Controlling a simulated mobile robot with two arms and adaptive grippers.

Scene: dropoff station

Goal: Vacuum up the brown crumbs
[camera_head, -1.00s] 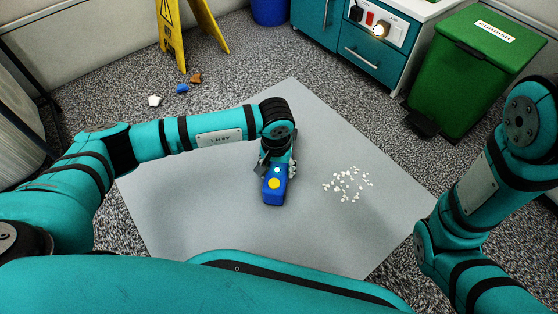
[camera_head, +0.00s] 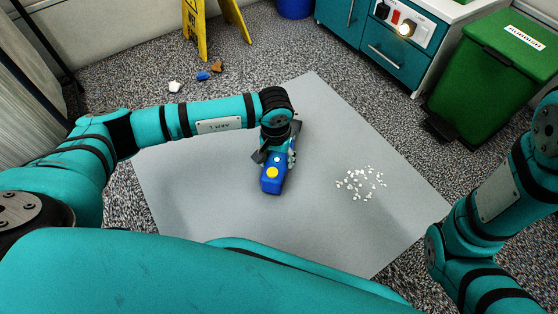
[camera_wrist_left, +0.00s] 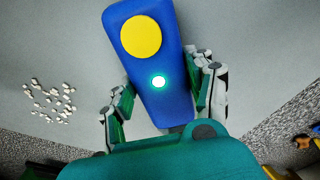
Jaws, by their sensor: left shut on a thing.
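My left gripper (camera_head: 277,150) is shut on a blue handheld vacuum (camera_head: 272,179) with a yellow round button, above the grey mat (camera_head: 215,225). In the left wrist view the vacuum (camera_wrist_left: 165,95) sits between the gripper's fingers (camera_wrist_left: 163,98), and a small pale green light glows on it. White crumbs (camera_head: 361,182) lie on the mat to the right of the vacuum; they also show at the left of the wrist view (camera_wrist_left: 48,100). I see no brown crumbs on the mat. The vacuum's nozzle is hidden. My right gripper is out of view.
On the speckled carpet lie a white piece (camera_head: 175,87), a blue piece (camera_head: 203,76) and a brown piece (camera_head: 217,66). A yellow floor sign (camera_head: 195,30) stands behind them. A green bin (camera_head: 490,80) and a teal cabinet (camera_head: 388,55) stand at the back right.

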